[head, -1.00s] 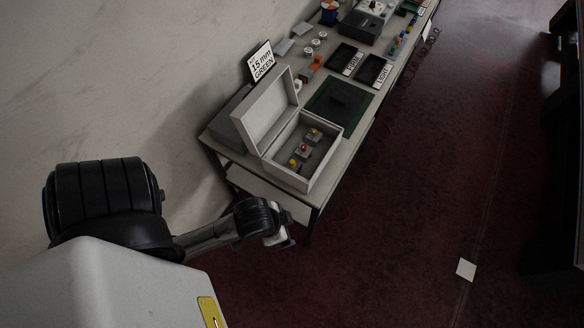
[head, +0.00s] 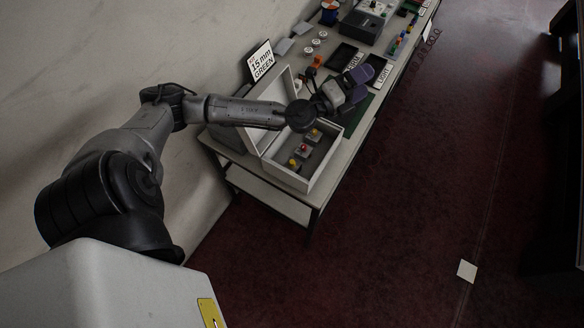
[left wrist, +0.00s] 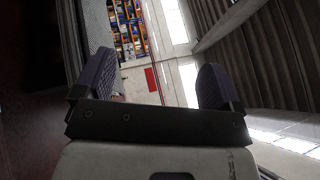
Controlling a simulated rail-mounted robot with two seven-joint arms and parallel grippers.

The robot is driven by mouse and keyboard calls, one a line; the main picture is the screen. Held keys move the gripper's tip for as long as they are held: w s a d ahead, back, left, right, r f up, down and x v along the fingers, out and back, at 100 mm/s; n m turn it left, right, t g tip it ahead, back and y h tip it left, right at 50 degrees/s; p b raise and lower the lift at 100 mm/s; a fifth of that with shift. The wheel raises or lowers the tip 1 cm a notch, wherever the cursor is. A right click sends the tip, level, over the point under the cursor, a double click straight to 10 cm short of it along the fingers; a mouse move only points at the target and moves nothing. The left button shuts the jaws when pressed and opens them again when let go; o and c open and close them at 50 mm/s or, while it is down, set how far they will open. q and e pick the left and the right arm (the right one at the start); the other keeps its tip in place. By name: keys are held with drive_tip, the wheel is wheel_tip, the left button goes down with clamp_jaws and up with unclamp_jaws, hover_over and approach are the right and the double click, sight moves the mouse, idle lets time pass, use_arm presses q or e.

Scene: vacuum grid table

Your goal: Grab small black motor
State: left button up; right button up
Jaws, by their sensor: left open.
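My left gripper (head: 361,84) is in the head view, above the table by the green mat (head: 366,108). Its purple fingers are apart, with nothing seen between them. In the left wrist view the open fingers (left wrist: 153,82) point away from the tabletop, toward shelves and a bright wall. I cannot clearly make out a small black motor in either view. The gripper and wrist hide most of the mat, where a dark shape lay in the earlier frame. My right gripper is not in view.
An open white box (head: 323,175) holds several small units with red and yellow tops, under my left forearm. A "15 mm GREEN" sign (head: 261,62) stands behind. Black trays (head: 342,56), white round pieces (head: 323,34) and a control box (head: 362,22) lie farther along the table (head: 345,152).

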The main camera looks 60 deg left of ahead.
use_arm(q)
drive_tip(key=s+d+f+m+g+h, duration=0.1)
drive_tip(key=d+f+m+g+h, duration=0.2)
drive_tip(key=f+m+g+h, duration=0.5)
drive_tip(key=m+g+y, duration=0.1)
drive_tip(key=g+y, duration=0.8)
drive_tip(key=g, duration=0.4)
approach(292, 162)
wheel_tip(292, 162, down, 6)
drive_tip(key=shift+a+r+p, duration=0.15)
drive_tip(key=shift+p, duration=0.2)
drive_tip(key=shift+f, duration=0.65)
drive_tip(key=shift+f+p, duration=0.45)
drive_tip(key=shift+f, duration=1.65)
